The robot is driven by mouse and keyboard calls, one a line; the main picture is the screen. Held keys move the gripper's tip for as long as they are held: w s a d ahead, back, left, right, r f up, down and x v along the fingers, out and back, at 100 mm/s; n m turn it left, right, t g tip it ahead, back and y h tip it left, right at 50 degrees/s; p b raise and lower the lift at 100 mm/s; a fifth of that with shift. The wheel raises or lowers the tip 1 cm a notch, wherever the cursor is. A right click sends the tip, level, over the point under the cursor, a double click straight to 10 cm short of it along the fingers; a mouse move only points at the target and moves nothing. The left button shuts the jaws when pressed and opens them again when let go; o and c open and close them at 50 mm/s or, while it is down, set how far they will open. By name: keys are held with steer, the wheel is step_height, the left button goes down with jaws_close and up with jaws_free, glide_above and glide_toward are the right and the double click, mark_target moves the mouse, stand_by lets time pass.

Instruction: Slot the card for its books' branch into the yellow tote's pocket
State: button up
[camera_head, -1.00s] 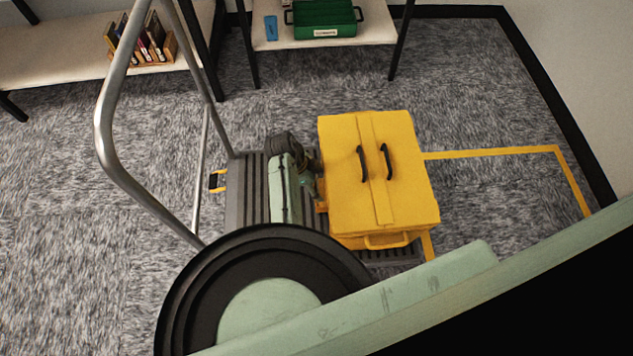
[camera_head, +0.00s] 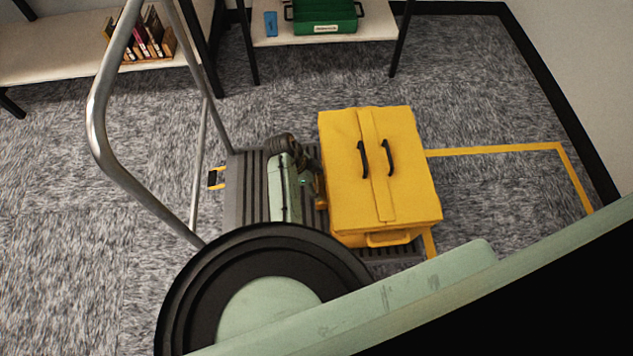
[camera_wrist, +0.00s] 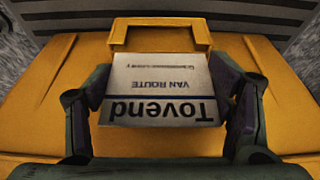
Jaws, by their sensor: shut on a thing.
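The yellow tote (camera_head: 350,190) sits lidded on the trolley, with two dark handles on top. In the wrist view the tote's yellow surface (camera_wrist: 60,125) fills the background. My gripper (camera_wrist: 165,95) is shut on a white card (camera_wrist: 165,72), which reads "Tovend" and "VAN ROUTE" upside down. A yellow bracket-shaped piece (camera_wrist: 160,23) of the tote shows just beyond the card's far edge. I cannot tell whether the card touches it. In the head view my gripper is at the tote's left side, largely hidden by my arm. The pocket cannot be clearly made out.
The trolley (camera_head: 245,190) has a metal push handle (camera_head: 97,110) at left. A green tote (camera_head: 325,14) and a blue item (camera_head: 271,23) sit on a back shelf. Books (camera_head: 148,38) stand in a rack on another shelf. Open carpet lies right of the trolley.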

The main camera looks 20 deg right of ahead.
steer(key=shift+f+b, duration=0.9)
steer(key=shift+f, duration=0.4)
steer(key=shift+c, duration=0.3)
steer(key=shift+f, duration=0.15)
steer(key=shift+c, duration=0.9)
steer(key=shift+s+f, duration=0.1)
steer(key=shift+f, duration=0.05)
steer(key=o, duration=1)
steer(key=shift+f, duration=0.2)
steer(key=shift+o, duration=1.4)
steer(key=shift+r, duration=0.1)
steer(key=shift+a, duration=0.15)
steer(key=shift+r, duration=0.2)
